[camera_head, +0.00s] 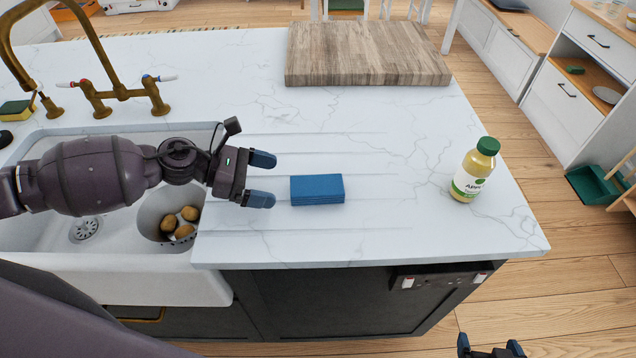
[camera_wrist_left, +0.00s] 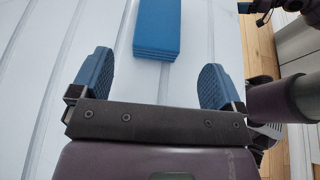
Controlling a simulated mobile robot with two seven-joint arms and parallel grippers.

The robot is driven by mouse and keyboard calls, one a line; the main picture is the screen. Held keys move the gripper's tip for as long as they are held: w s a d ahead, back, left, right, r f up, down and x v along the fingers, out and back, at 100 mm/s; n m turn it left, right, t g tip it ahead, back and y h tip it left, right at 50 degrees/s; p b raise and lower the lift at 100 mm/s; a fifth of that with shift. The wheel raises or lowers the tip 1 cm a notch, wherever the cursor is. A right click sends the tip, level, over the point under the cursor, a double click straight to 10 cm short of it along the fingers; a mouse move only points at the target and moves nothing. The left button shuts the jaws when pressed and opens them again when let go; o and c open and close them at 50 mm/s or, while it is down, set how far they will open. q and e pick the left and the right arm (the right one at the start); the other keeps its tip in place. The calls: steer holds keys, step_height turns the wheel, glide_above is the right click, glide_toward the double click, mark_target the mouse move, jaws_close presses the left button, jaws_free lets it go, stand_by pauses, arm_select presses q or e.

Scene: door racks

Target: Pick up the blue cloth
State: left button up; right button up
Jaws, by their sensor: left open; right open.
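The blue cloth (camera_head: 317,189) is a folded, layered block lying flat on the white marble counter. My left gripper (camera_head: 262,180) is open and empty just to the left of the cloth, its blue fingertips pointing toward it with a small gap. In the left wrist view the cloth (camera_wrist_left: 157,28) lies ahead of and between the two spread fingers (camera_wrist_left: 152,80), not touching them. My right gripper (camera_head: 490,347) shows only its fingertips at the bottom edge, low in front of the counter, apart and empty.
A wooden board (camera_head: 365,55) lies at the counter's back. An apple juice bottle (camera_head: 474,170) stands at the right. The sink (camera_head: 110,247), with a brass faucet (camera_head: 118,92) and potatoes in a bowl, is on the left. The counter around the cloth is clear.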

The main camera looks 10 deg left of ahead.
mark_target(304, 185)
arm_select(q)
steer(key=shift+x, duration=1.05)
steer(key=p+x, duration=0.1)
steer(key=x, duration=0.4)
steer(key=shift+w+r, duration=0.15)
steer(key=shift+w, duration=0.05)
steer(key=shift+w+d, duration=0.1)
steer(key=shift+d, duration=0.15)
arm_select(e)
steer(key=r, duration=0.1)
steer(key=w+r, duration=0.1)
steer(key=shift+w+a+r, duration=0.1)
steer(key=shift+w+r, duration=0.05)
steer(key=shift+r, duration=0.15)
steer(key=shift+f, duration=0.1)
arm_select(q)
steer(key=c, duration=0.9)
steer(key=shift+c, duration=0.5)
arm_select(e)
steer(key=shift+s+f, duration=0.35)
steer(key=shift+s, duration=0.25)
